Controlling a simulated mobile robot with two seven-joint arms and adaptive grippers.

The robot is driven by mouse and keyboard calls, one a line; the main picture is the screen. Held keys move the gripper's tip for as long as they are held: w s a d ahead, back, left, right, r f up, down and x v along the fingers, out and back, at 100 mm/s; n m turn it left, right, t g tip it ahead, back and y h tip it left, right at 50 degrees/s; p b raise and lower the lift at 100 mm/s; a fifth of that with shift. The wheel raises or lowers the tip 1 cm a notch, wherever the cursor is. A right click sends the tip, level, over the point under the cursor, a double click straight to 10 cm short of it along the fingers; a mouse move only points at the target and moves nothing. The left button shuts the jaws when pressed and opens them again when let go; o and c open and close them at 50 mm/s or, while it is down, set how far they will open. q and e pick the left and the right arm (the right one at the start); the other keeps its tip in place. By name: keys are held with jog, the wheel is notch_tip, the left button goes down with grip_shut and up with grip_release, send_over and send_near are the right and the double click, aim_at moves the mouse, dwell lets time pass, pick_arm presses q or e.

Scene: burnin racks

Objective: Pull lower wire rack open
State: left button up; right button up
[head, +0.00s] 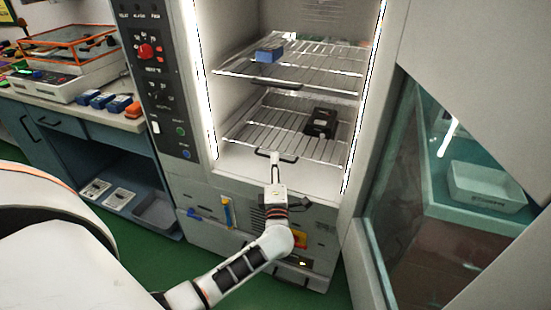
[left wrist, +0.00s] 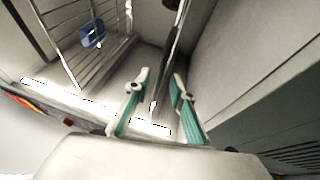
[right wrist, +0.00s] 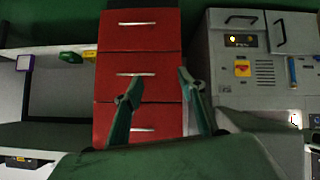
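The lower wire rack (head: 255,133) sits inside the lit chamber, with a black box on its right part. A short dark handle (head: 262,152) is at the middle of its front edge. My left gripper (head: 276,160) is at that handle, pointing into the chamber. In the left wrist view its green-sided fingers (left wrist: 160,76) stand apart, with a dark bar beyond and near the tips; I cannot tell whether they touch it. My right gripper (right wrist: 155,85) is open and empty, away from the chamber, with a red drawer cabinet beyond it.
The upper wire rack (head: 320,68) holds a blue box (head: 269,52), above the lower one. A control panel (head: 155,85) flanks the chamber on the left. The opened glass door (head: 410,200) stands on the right. A bench (head: 75,108) is at far left.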

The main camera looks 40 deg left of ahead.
pick_arm(q)
jog(key=shift+x, duration=1.4)
pick_arm(e)
jog(key=shift+w, duration=0.1)
pick_arm(q)
grip_shut()
